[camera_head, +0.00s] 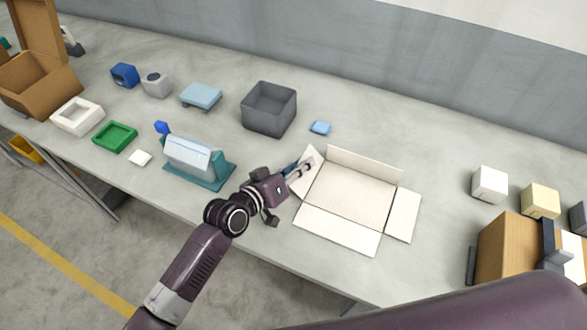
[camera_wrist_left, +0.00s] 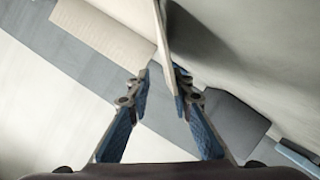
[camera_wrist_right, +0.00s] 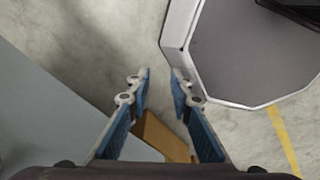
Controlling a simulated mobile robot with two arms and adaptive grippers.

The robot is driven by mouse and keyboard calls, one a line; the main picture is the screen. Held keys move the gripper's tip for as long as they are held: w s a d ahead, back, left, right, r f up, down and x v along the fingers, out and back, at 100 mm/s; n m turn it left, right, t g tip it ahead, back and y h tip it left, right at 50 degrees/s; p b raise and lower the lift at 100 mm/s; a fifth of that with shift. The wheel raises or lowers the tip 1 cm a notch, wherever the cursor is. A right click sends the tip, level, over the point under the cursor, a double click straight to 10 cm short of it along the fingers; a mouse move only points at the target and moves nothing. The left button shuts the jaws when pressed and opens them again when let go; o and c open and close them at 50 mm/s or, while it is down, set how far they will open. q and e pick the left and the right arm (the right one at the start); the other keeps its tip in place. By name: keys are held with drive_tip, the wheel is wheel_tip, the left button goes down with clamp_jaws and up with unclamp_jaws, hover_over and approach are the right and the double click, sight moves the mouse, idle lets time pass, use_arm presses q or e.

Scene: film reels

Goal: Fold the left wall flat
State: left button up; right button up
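The shallow white box (camera_head: 350,195) lies spread on the table in the head view. Its left wall (camera_head: 306,172) stands up at a slant. Its front wall (camera_head: 337,231) and right wall (camera_head: 403,214) lie flat or nearly so; its back wall (camera_head: 364,162) looks tilted outward. My left gripper (camera_head: 306,166) is at the left wall. In the left wrist view, the wall's thin edge (camera_wrist_left: 163,45) runs between the fingertips (camera_wrist_left: 163,73), close to the right one, with a gap at the other. My right gripper (camera_wrist_right: 161,72) is open and empty.
A grey bin (camera_head: 269,108) and a small blue block (camera_head: 320,128) stand behind the box. A teal stand with a pale blue piece (camera_head: 195,155) is left of my left arm. White (camera_head: 489,184) and cream (camera_head: 539,200) blocks stand at right. The table between is clear.

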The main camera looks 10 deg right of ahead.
use_arm(q)
drive_tip(key=v, duration=1.2)
